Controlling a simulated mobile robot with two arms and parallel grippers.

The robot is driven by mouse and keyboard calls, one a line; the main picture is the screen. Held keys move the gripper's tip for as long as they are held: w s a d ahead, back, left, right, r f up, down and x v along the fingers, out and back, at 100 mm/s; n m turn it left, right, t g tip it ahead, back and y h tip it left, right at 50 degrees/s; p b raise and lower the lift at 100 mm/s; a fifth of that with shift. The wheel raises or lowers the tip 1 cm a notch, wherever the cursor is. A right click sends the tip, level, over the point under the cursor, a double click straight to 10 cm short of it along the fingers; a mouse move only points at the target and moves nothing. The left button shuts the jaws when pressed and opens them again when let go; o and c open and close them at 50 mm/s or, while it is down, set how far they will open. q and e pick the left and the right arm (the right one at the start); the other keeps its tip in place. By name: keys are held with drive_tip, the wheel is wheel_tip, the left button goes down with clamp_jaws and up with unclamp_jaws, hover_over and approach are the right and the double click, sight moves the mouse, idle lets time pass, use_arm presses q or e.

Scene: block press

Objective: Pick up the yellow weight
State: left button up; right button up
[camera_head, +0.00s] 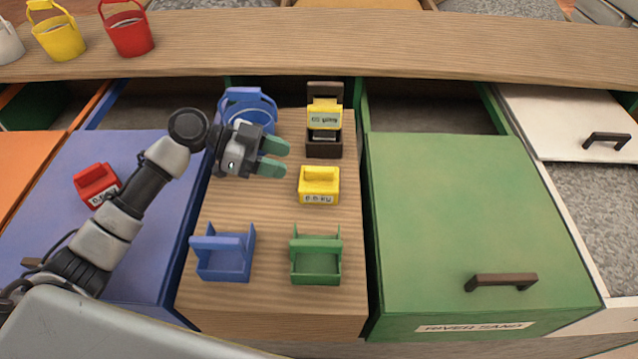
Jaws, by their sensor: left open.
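A yellow weight (319,187) with a raised top bar and dark marks on its front stands on the wooden surface, right of the middle of the left arm's reach. Another yellow block (324,117) with a label sits in a dark brown frame (324,149) behind it. My left gripper (273,157) is open and empty, left of and slightly behind the yellow weight. Its greenish fingers point right and stay apart from the weight. My right gripper is not in view.
A blue carrier (223,254) and a green carrier (316,262) stand in front. A red weight (96,184) lies on the blue lid (150,235). A green lid (460,225) is at right; buckets line the back shelf (420,48).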

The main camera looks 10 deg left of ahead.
sight(315, 168)
use_arm(q)
drive_tip(key=x, duration=0.2)
drive_tip(key=shift+w+d+f, duration=0.15)
drive_tip(key=shift+d, duration=0.25)
drive_tip(key=p+x, duration=0.1)
drive_tip(key=x, duration=0.4)
drive_tip(key=shift+w+f, duration=0.1)
drive_tip(key=shift+w, duration=0.05)
drive_tip(key=shift+a, duration=0.1)
clamp_jaws()
